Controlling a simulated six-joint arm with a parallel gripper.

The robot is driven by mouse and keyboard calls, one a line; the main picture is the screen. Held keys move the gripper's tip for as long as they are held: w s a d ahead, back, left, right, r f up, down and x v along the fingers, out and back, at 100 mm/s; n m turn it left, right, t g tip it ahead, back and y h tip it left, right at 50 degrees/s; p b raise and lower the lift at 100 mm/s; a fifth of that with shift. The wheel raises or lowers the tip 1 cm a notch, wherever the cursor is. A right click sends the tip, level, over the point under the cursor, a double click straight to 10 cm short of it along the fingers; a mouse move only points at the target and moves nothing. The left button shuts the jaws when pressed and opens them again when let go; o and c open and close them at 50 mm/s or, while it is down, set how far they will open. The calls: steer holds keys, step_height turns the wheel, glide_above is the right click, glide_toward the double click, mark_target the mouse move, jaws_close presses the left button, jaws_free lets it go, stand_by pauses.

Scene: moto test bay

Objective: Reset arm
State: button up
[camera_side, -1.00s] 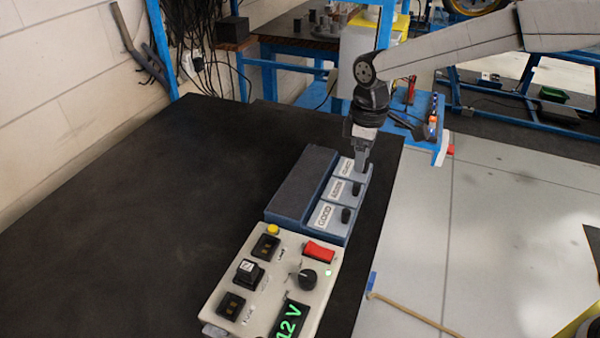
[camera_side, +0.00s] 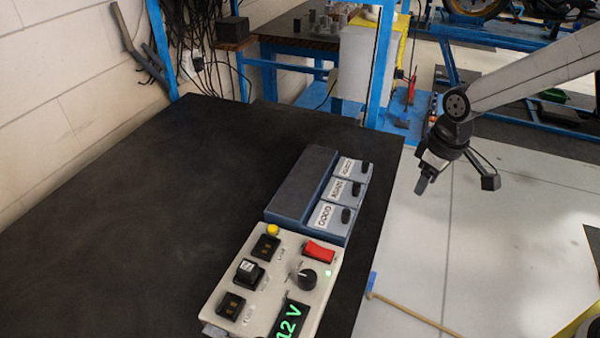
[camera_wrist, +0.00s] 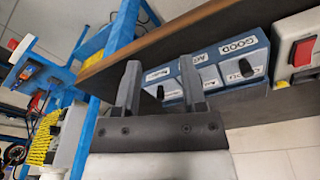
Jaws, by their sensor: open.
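My gripper (camera_side: 424,184) hangs in the air to the right of the dark table, past its right edge, over the pale floor. In the wrist view my gripper (camera_wrist: 160,85) shows two fingers set well apart with nothing between them. A blue sorting box (camera_side: 305,187) with labelled compartments and black knobs stands on the table, left of my gripper and apart from it. The box also shows beyond the fingers in the wrist view (camera_wrist: 228,55), with one label reading GOOD.
A cream control panel (camera_side: 288,248) with a red switch (camera_side: 318,251), a dark knob and a green 12 V display stands in front of the box. The dark table (camera_side: 150,220) is clear on the left. A blue frame post (camera_side: 381,60) rises behind.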

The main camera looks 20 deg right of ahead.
steer(key=s+d+f+m, duration=0.1)
steer(key=s+d+m, duration=0.1)
steer(key=s, duration=0.3)
steer(key=s+d+f+m+t, duration=0.1)
steer(key=s+d+m, duration=0.1)
steer(key=s, duration=0.4)
steer(key=shift+d+f, duration=0.3)
steer(key=shift+d, duration=0.25)
steer(key=shift+w, duration=0.1)
